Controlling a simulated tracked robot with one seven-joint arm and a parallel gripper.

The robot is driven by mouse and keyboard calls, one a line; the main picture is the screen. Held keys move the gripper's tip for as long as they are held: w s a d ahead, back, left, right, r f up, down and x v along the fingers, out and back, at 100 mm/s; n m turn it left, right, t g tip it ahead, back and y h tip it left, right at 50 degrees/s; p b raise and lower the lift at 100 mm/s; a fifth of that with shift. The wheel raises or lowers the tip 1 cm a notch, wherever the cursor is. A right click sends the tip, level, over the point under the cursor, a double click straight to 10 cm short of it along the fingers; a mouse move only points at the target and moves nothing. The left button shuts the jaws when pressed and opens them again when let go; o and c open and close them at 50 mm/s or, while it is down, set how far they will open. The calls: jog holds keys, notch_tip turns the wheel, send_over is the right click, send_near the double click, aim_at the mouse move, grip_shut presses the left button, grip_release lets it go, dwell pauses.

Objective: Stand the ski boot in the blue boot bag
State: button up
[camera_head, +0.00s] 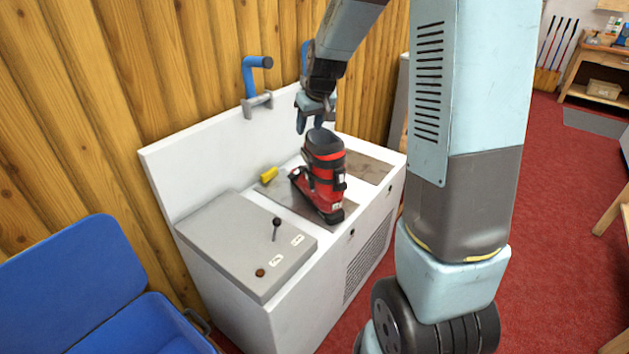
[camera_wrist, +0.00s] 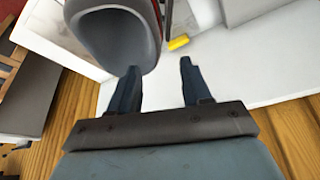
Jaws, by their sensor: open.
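The red and black ski boot (camera_head: 324,178) stands upright on the white bench. In the wrist view its grey cuff opening (camera_wrist: 118,32) is at the upper left, close to the left finger. My gripper (camera_head: 316,125) is above the boot's top at its far side, fingers pointing down. In the wrist view my gripper (camera_wrist: 158,80) is open with nothing between its fingers. I cannot tell whether a finger touches the cuff. The blue boot bag (camera_head: 92,292) lies at the lower left of the head view with its flap raised; its inside is mostly cut off.
The white bench (camera_head: 160,180) has a grey box with a lever (camera_head: 235,235) at its near end. A yellow piece (camera_head: 269,175) lies beside the boot and a blue handle (camera_head: 252,75) rises behind. A wooden wall (camera_head: 110,100) backs the bench.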

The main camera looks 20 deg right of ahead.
aim_at(307, 137)
jog(key=x, duration=0.4)
jog(key=shift+f, duration=0.45)
jog(key=shift+s, duration=0.1)
grip_shut()
jog(key=shift+r, duration=0.1)
dwell(0.9)
